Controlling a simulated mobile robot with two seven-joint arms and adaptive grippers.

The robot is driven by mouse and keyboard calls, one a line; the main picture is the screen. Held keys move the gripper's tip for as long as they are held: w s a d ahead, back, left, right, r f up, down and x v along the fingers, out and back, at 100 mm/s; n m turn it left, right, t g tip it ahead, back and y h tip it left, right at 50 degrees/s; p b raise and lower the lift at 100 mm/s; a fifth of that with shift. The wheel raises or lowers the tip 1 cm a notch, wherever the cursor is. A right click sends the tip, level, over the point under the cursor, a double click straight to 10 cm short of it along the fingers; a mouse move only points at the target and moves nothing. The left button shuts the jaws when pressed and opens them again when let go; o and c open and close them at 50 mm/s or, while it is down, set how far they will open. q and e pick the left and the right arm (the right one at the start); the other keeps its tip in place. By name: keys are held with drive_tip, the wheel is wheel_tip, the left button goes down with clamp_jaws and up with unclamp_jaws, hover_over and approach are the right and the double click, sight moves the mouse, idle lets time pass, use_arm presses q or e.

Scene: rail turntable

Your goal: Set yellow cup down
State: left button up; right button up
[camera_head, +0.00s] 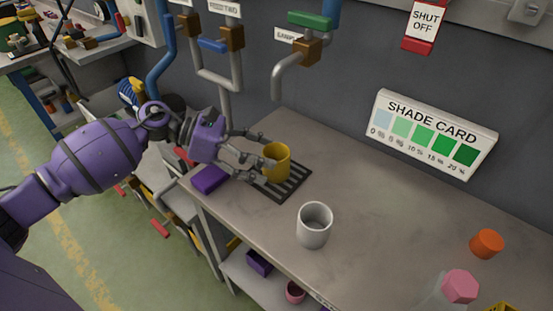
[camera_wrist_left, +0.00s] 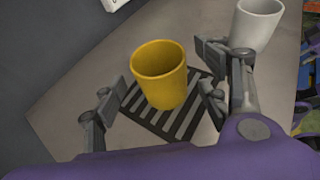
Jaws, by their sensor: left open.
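The yellow cup (camera_head: 277,162) stands upright on the dark slatted grate (camera_head: 296,184) near the left end of the bench. In the left wrist view the yellow cup (camera_wrist_left: 160,76) sits over the grate (camera_wrist_left: 188,118) between the spread fingers. My left gripper (camera_head: 262,150) is open around the cup, with a gap to the fingers on both sides in the wrist view (camera_wrist_left: 165,88). The cup's inside looks empty. My right gripper is not in view.
A white cup (camera_head: 314,225) stands on the bench (camera_head: 375,225) in front of the grate. A purple block (camera_head: 209,179) lies at the left edge. A spout (camera_head: 280,85) hangs above the grate. An orange cylinder (camera_head: 486,243) stands at right. The bench middle is clear.

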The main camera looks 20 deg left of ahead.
use_arm(q)
drive_tip(key=v, duration=0.8)
drive_tip(key=shift+b, duration=0.4)
